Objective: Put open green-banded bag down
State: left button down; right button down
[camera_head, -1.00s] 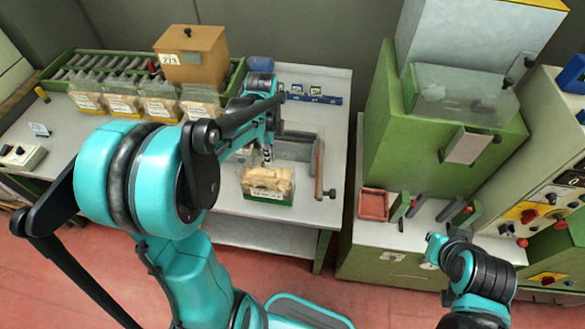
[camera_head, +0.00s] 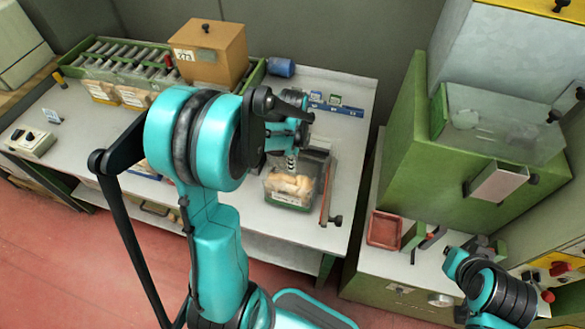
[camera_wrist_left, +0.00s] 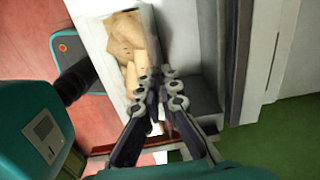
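The open green-banded bag (camera_head: 288,203) stands near the right end of the grey work table (camera_head: 240,218). It is clear-walled, with tan corks (camera_head: 291,184) inside and a green strip low on its front. My left gripper (camera_head: 291,160) points down at its top edge. In the left wrist view, the left gripper (camera_wrist_left: 155,80) has its fingers together on a thin blurred strip that looks like the bag's wall, with the corks (camera_wrist_left: 126,42) beside it. I cannot tell whether the bag's base touches the table. Only part of my right arm shows at lower right; its fingers are not visible.
A grey fixture with a reddish rail (camera_head: 326,192) stands right beside the bag. A wooden box (camera_head: 208,52) and a green rack (camera_head: 125,62) with several bags stand behind left. A red tray (camera_head: 384,229) and green machine (camera_head: 415,150) are right, across a gap.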

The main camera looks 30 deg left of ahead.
pick_arm(q)
jog(key=shift+w+f, duration=0.1)
jog(key=shift+f, duration=0.65)
jog(key=shift+f, duration=0.1)
jog(key=c, duration=1.7)
grip_release()
